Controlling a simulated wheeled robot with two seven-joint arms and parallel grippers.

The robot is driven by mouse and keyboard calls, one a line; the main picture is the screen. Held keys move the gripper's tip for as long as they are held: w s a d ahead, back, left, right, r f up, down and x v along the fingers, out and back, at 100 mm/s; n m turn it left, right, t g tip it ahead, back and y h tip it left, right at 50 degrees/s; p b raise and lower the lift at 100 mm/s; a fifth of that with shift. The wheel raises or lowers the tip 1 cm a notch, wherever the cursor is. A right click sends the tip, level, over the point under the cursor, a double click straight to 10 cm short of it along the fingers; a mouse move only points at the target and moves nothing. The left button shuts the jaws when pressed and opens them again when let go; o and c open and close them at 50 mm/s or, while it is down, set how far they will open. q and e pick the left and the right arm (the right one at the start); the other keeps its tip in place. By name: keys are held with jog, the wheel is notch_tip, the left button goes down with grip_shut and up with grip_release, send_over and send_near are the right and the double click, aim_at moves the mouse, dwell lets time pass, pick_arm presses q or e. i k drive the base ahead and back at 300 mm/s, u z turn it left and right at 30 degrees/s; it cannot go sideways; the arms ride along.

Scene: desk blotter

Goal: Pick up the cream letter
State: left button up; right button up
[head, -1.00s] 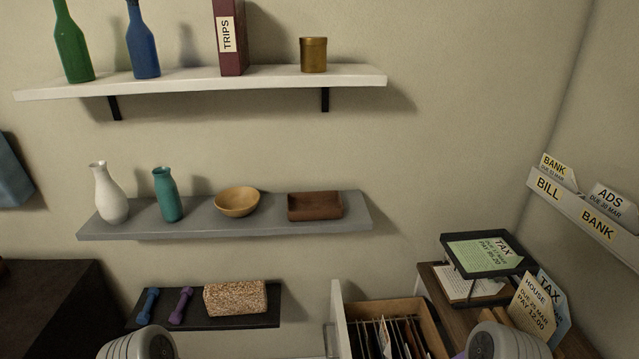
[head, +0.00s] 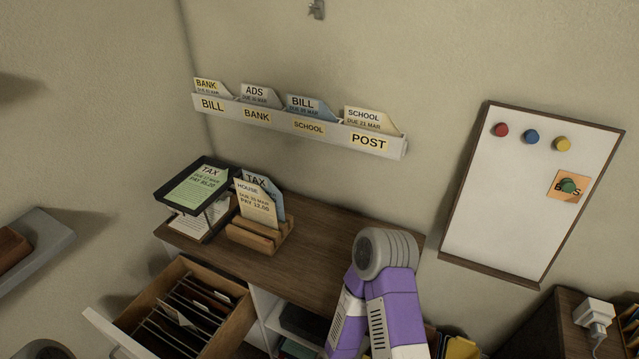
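More than one pale letter could be the cream one. A cream letter reading HOUSE, due 25 MAR (head: 256,203), stands in the wooden letter holder (head: 258,240) on the desk, in front of a pale blue TAX letter (head: 277,194). In the wall rack (head: 232,113), a cream SCHOOL letter (head: 366,120) stands at the right end and a cream BANK letter (head: 208,87) at the left end. The lower parts of these letters are hidden. My purple arm rises at the bottom centre, in front of the desk. Neither gripper shows.
A black two-level tray (head: 163,190) holding a green TAX letter (head: 199,187) stands left of the holder. An open drawer (head: 133,327) with files juts out below. A whiteboard (head: 497,220) hangs at right. The desk top (head: 325,240) right of the holder is bare.

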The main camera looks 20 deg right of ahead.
aim_at(256, 206)
jog(key=z, duration=2.8)
jog(key=k, duration=1.5)
jog(key=u, duration=2.15)
